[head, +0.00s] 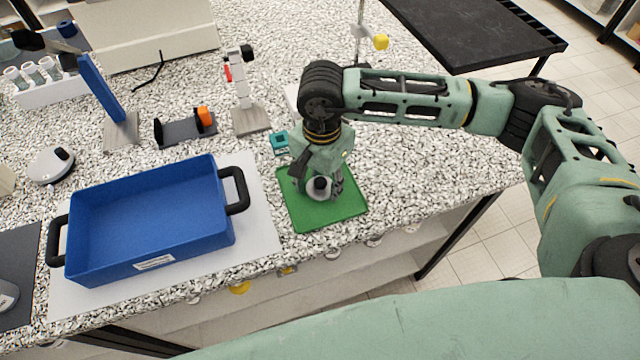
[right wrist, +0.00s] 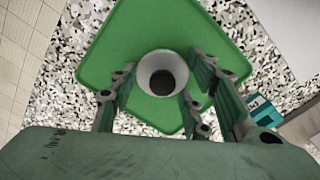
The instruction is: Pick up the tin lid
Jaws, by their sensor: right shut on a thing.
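The tin lid (head: 319,190) is a small, round, pale grey piece with a black knob in its middle. It is at the green mat (head: 345,208) near the table's front edge. My right gripper (head: 321,180) points down over the mat and is shut on the lid, with its fingers on either side. In the right wrist view the lid (right wrist: 163,73) shows as a pale ring with a dark centre, over the green mat (right wrist: 125,45). I cannot tell whether the lid touches the mat. My left gripper is not in view.
A blue tray (head: 150,210) with black handles stands left of the mat. A small teal item (head: 280,143) lies just behind the mat. An orange-and-black device (head: 188,126) and a grey stand (head: 248,118) are further back. The speckled tabletop right of the mat is clear.

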